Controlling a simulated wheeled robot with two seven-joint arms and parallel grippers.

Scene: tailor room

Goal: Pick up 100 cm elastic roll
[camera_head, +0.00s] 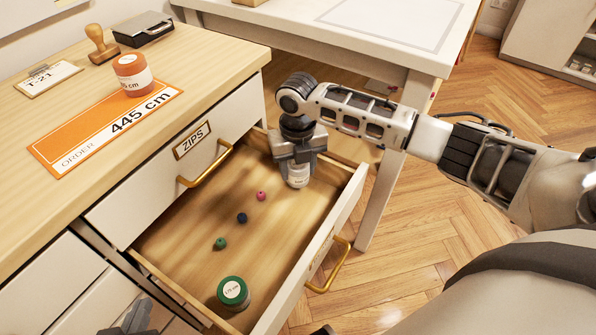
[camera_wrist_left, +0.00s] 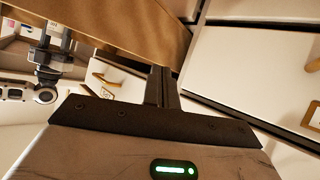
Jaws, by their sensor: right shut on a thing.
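My right gripper (camera_head: 296,160) points down into the open drawer and is shut on a small white roll (camera_head: 298,179) at the drawer's far end. The print on this roll's label is too small to read, and its upper part is hidden by the fingers. A green-rimmed roll (camera_head: 233,292) with a white label lies at the drawer's near end. An orange-topped roll (camera_head: 132,73) stands on the counter. My left gripper (camera_head: 138,320) is low at the bottom left, outside the drawer. In the left wrist view its fingers (camera_wrist_left: 162,85) are together and empty.
The open drawer (camera_head: 185,240) also holds several small coloured pieces, among them a pink one (camera_head: 261,196) and a green one (camera_head: 220,243). An orange 445 cm order card (camera_head: 107,122), a stamp (camera_head: 101,45) and a T-21 tag (camera_head: 48,78) lie on the counter.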

